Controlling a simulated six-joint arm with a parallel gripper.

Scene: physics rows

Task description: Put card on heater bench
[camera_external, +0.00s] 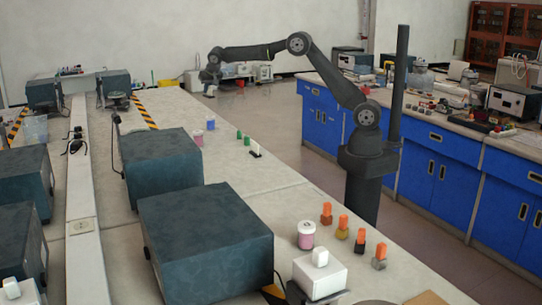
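My gripper (209,80) hangs at the far end of my arm, above the far part of the scene and well away from the small items on the bench. It is small and dark, so I cannot tell whether its fingers are open or shut, or hold anything. A small white upright piece with a black part (256,153) stands on the pale bench (228,172); it may be the card, but I cannot tell. I cannot tell which thing is the heater bench.
Large dark boxes (205,240) take up the bench's left side. Pink (306,236) and blue-lidded (210,123) jars, green pieces (239,134) and orange-topped pieces (343,226) stand along the bench's right side. A white box (320,277) is in front. Blue cabinets (425,167) stand at right.

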